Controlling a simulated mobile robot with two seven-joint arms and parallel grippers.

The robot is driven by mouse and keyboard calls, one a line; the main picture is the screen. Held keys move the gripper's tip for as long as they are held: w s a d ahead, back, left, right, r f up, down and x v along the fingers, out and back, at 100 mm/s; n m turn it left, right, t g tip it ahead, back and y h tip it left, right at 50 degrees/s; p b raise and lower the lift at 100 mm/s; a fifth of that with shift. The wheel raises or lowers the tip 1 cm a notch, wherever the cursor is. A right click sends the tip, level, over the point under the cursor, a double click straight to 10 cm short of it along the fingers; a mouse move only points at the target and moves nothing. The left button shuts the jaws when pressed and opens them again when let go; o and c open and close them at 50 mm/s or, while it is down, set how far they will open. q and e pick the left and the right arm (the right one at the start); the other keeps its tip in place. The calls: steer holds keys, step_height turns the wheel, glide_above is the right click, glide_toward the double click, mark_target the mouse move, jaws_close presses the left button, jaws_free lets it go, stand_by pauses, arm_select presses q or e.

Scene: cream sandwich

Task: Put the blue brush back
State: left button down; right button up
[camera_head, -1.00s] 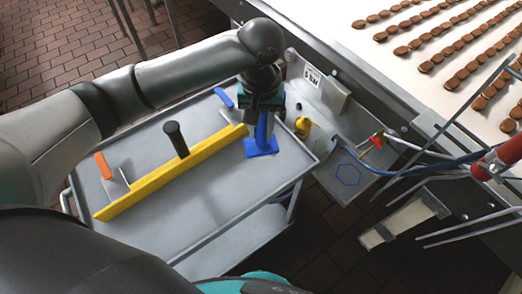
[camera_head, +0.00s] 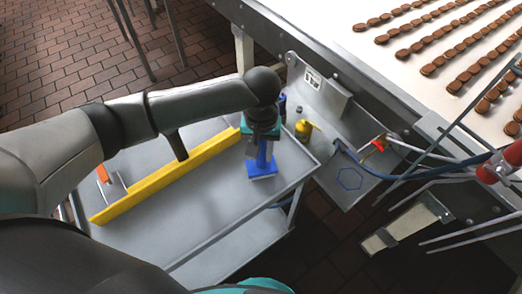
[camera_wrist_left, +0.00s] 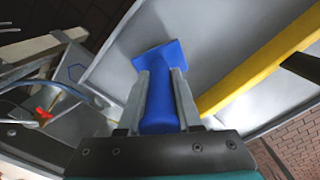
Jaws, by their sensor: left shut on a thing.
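The blue brush (camera_head: 262,168) is held by its handle over the near right part of the cart top (camera_head: 215,215), with its wide flat end away from the gripper. I cannot tell whether that end touches the cart. My left gripper (camera_head: 262,146) is shut on the handle. In the left wrist view, the two fingers (camera_wrist_left: 161,82) press on both sides of the blue handle (camera_wrist_left: 158,102). A blue hexagon outline (camera_head: 349,179) is drawn on the grey metal panel (camera_head: 325,190) to the right of the cart. My right gripper is not in view.
A long yellow bar (camera_head: 165,178) with a dark handle (camera_head: 177,146) lies across the cart, beside an orange-handled scraper (camera_head: 103,174). A yellow object (camera_head: 303,129) stands on the panel's left part. A red-ended hose and metal rods are at right. The hexagon's area looks clear.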

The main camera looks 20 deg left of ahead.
arm_select(q)
steer(key=c, duration=0.6)
jaws_free()
step_height(320, 180, up, 12)
steer(key=shift+r+p, duration=0.1)
steer(key=shift+p, duration=0.95)
